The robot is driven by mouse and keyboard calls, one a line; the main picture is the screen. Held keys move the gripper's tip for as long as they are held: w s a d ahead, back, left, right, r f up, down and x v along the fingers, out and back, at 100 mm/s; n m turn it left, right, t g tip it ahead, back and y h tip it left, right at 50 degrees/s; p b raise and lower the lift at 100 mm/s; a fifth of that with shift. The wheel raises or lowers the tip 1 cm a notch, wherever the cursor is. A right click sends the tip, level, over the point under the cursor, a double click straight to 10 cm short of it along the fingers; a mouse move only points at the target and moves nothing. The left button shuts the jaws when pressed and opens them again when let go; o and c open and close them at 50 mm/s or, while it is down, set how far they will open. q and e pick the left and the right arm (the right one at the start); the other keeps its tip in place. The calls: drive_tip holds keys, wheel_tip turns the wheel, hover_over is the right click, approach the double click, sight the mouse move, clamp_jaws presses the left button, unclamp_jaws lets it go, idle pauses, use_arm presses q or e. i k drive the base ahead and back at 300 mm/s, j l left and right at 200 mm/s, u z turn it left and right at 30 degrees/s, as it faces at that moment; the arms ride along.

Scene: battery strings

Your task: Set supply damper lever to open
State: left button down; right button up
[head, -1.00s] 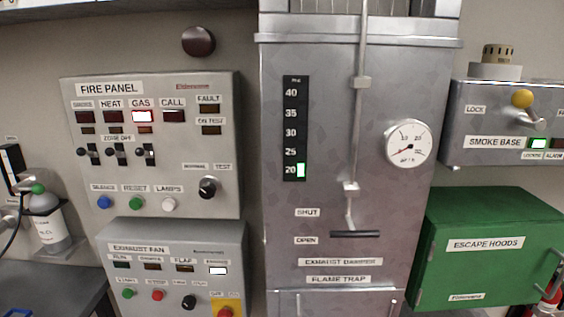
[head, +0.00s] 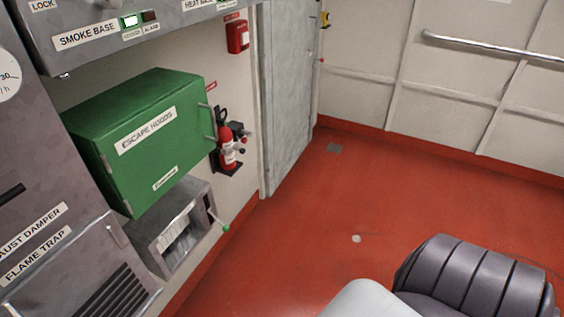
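A grey metal box (head: 180,238) with a dark slotted opening is on the wall below the green cabinet. A lever with a green knob (head: 226,229) sticks out from its right side, angled down and to the right. The label on this box is too small to read, so I cannot tell whether it is the supply damper. The exhaust damper label (head: 30,232) shows at the left edge, with part of a dark handle (head: 10,192) above it. Neither gripper is in view.
The green escape hoods cabinet (head: 150,135) juts from the wall above the grey box. A red fire extinguisher (head: 229,146) hangs beside it, near a grey door (head: 287,90). The red floor (head: 330,215) is clear in the middle. White and dark ribbed parts of mine fill the bottom right.

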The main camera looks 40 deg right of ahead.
sight(224, 228)
drive_tip(key=z, duration=0.85)
